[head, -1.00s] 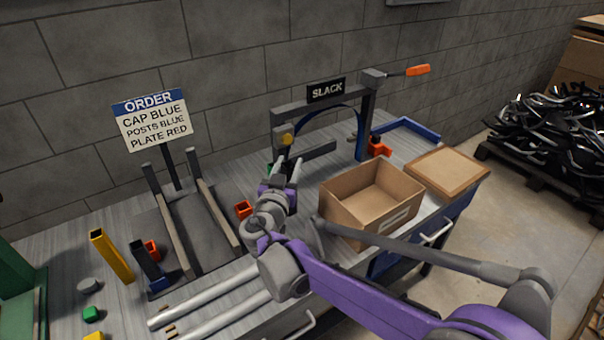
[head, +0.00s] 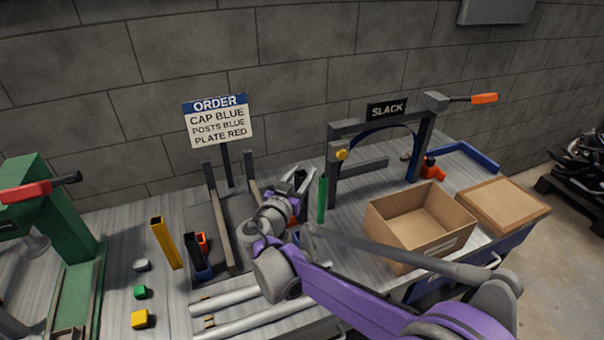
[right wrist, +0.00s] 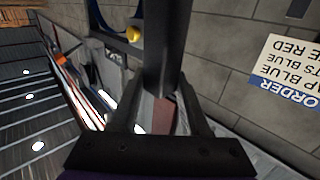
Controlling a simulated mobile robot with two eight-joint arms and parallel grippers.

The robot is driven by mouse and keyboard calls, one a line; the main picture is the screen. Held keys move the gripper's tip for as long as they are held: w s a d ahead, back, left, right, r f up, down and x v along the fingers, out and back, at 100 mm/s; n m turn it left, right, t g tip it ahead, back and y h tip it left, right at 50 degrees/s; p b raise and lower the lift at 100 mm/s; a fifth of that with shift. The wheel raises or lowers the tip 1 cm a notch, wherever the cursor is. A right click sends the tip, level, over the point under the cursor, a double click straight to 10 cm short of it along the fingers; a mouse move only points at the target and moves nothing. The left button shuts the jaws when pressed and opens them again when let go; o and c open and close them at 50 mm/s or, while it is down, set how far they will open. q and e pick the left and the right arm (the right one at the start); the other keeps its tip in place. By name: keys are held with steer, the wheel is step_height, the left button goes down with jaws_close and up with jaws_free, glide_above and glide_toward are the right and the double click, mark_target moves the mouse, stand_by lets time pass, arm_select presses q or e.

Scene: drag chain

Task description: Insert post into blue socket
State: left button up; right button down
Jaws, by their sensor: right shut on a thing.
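My right gripper (head: 300,182) is shut on a dark post (right wrist: 166,45), which runs out between its fingers in the right wrist view. In the head view the gripper and arm hide most of this post. The gripper is above the table, left of an upright green post (head: 322,200). A small blue socket-like piece (head: 203,274) lies at the foot of a dark upright piece (head: 192,248) on the left; I cannot tell whether they are joined. An orange socket (head: 294,204) is partly hidden behind my right arm. My left gripper is not in view.
A yellow post (head: 165,243) stands on the left near small grey, green and yellow pieces. The SLACK frame (head: 333,170) stands right of the gripper. An open cardboard box (head: 385,230) is at the front right. A green press (head: 75,225) is far left.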

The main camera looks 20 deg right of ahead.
steer(key=shift+f+b, duration=1.45)
steer(key=shift+f, duration=1.35)
steer(key=shift+p, duration=0.35)
steer(key=shift+f+b, duration=1.75)
steer(key=shift+f, duration=0.95)
steer(key=shift+c, duration=1.5)
jaws_free()
steer(key=v, duration=1.1)
steer(key=shift+d, duration=0.15)
